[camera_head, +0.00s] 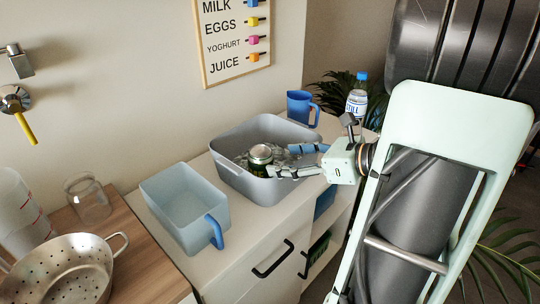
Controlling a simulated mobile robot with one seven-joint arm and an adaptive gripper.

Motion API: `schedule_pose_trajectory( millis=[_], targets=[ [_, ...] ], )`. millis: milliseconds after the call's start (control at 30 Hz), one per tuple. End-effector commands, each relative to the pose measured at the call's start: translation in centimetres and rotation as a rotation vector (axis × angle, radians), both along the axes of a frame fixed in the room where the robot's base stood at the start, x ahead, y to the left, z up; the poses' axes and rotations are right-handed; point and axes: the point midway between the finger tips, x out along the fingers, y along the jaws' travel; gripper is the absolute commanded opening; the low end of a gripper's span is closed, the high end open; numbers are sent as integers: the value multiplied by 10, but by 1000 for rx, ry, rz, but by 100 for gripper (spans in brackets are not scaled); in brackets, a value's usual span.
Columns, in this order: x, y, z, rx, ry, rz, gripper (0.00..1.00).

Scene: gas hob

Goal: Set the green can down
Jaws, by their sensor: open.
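The green can (260,157) with a silver top stands in the grey tub (233,176) on the white counter. Its lower part is hidden by the tub's near wall. My gripper (279,160) reaches over the tub's right side from the right. Its two fingers are spread apart, with their tips close to the can's right side. I cannot tell whether they touch it.
A blue-grey bin (183,203) with a blue handle stands left of the tub. A blue mug (300,106) and a water bottle (357,94) stand behind it. A colander (70,268) and an upturned glass (89,199) are at the left. A bare counter strip lies in front of the tub.

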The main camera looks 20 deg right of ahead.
Motion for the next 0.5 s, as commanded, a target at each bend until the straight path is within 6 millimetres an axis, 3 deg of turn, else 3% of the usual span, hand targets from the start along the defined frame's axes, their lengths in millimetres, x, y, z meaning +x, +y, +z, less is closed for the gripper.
schedule_pose_trajectory(
  millis=[200, 500],
  targets=[
    [-22, -15, 11, 0, 0, -1, 63],
    [-27, -17, 13, 1, 1, 1, 63]
  ],
)
